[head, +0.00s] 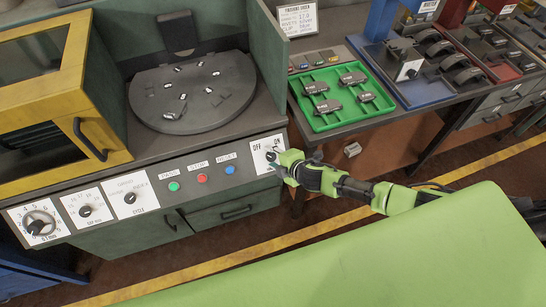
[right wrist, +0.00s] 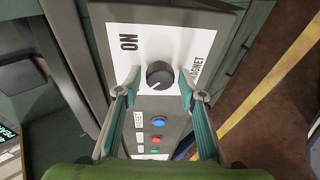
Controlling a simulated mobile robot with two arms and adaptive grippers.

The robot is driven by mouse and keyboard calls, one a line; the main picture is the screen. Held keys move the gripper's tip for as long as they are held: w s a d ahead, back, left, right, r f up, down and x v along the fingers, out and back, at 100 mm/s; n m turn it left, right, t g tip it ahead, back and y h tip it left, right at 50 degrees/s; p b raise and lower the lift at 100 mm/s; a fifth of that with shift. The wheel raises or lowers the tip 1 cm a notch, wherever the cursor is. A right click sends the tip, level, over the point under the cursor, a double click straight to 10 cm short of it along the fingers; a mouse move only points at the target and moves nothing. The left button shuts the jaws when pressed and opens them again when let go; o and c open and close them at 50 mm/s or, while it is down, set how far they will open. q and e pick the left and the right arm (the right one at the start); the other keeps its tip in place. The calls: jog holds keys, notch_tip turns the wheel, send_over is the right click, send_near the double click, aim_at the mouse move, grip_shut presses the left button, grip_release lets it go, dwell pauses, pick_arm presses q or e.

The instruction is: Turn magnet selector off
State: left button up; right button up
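The magnet selector is a round black knob (right wrist: 159,74) on a white plate (right wrist: 118,38) marked ON and MAGNET, at the right end of the machine's front panel. A small light mark shows on the knob's lower left in the right wrist view; its exact setting is hard to tell. In the head view the plate (head: 261,146) shows OFF on the left and ON on the right. My right gripper (head: 276,160) is at the plate and hides part of the knob. In the right wrist view its fingers are open, one on each side of the knob, with visible gaps. My left gripper is out of view.
Blue, red and green buttons (head: 202,178) and other dials (head: 40,224) line the same panel. A round plate (head: 194,92) with small parts is above. A green tray (head: 340,97) with brake parts is at right. A light green surface (head: 380,260) fills the foreground.

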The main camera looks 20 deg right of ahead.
jog(key=v, duration=1.2)
dwell(0.6)
jog(key=s+d+f+m+g+h+b, duration=0.1)
jog(key=s+d+f+m, duration=0.25)
jog(key=f, duration=0.55)
jog(key=s+d+f+m+g+h+b, duration=0.1)
jog(key=s+d+f+m+b, duration=0.2)
jog(key=f, duration=0.6)
jog(key=s+d+f+m+g+h, duration=0.1)
jog(key=s+f+m, duration=0.25)
jog(key=f, duration=0.45)
jog(key=s+a+f+m+g+b, duration=0.1)
jog(key=s+f, duration=0.4)
jog(key=s, duration=0.5)
jog(key=s+a+f+m+g+b, duration=0.1)
jog(key=s+f+m+g, duration=0.2)
jog(key=s+f, duration=0.3)
jog(key=s+a+f+m+g+b, duration=0.1)
jog(key=s+f, duration=0.4)
jog(key=s, duration=1)
jog(key=shift+s+a+f+m+g, duration=0.35)
jog(key=shift+a+m, duration=0.2)
jog(key=shift+m, duration=0.65)
